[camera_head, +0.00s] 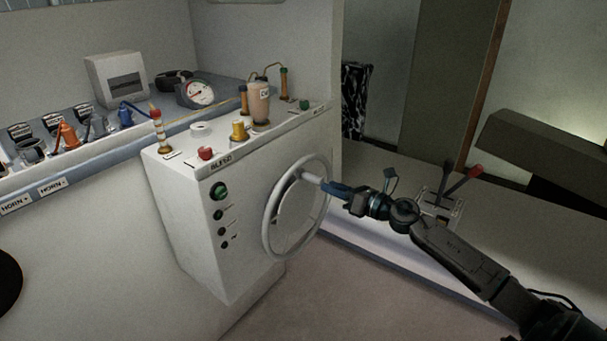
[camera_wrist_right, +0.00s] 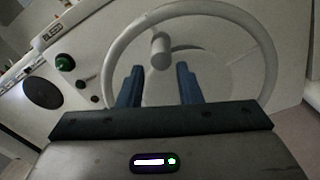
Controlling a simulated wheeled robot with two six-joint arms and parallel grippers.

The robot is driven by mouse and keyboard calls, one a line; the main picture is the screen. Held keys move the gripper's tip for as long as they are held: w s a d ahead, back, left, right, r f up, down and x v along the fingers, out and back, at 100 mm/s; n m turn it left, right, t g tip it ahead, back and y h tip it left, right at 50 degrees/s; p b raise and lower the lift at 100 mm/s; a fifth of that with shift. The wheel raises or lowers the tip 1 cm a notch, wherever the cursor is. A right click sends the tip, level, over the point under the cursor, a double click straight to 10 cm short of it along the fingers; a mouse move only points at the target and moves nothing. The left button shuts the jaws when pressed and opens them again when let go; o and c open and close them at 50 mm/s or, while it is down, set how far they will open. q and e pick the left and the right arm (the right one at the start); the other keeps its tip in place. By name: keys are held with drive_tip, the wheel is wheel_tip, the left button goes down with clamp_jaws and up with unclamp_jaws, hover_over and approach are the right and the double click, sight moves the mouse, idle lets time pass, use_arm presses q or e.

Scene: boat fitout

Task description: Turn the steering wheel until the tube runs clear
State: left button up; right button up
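The white steering wheel (camera_head: 268,222) is mounted upright on the front of the white console (camera_head: 190,215). A short pale knob (camera_head: 311,178) sticks out from the wheel. It also shows in the right wrist view (camera_wrist_right: 161,50), ahead of the gap between my blue fingers. My right gripper (camera_head: 327,187) is close to this knob; in the wrist view it (camera_wrist_right: 159,82) is open with nothing between the fingers. A small upright tube (camera_head: 157,128) with amber and pale bands and a red top stands on the console's left corner. My left gripper is not in view.
On the console top are a red knob (camera_head: 206,153), a yellow fitting (camera_head: 239,131) and a capped bottle (camera_head: 260,104). A round gauge (camera_head: 199,93) sits behind. Levers (camera_head: 463,179) stand on the ledge at the right, near my right arm.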

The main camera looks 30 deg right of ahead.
sight(307, 178)
drive_tip(key=p+x, duration=0.3)
drive_tip(key=x, duration=0.5)
drive_tip(key=shift+w, duration=0.15)
drive_tip(key=shift+w+a+f, duration=0.1)
drive_tip(key=shift+w+a, duration=0.05)
drive_tip(key=shift+w, duration=0.25)
clamp_jaws()
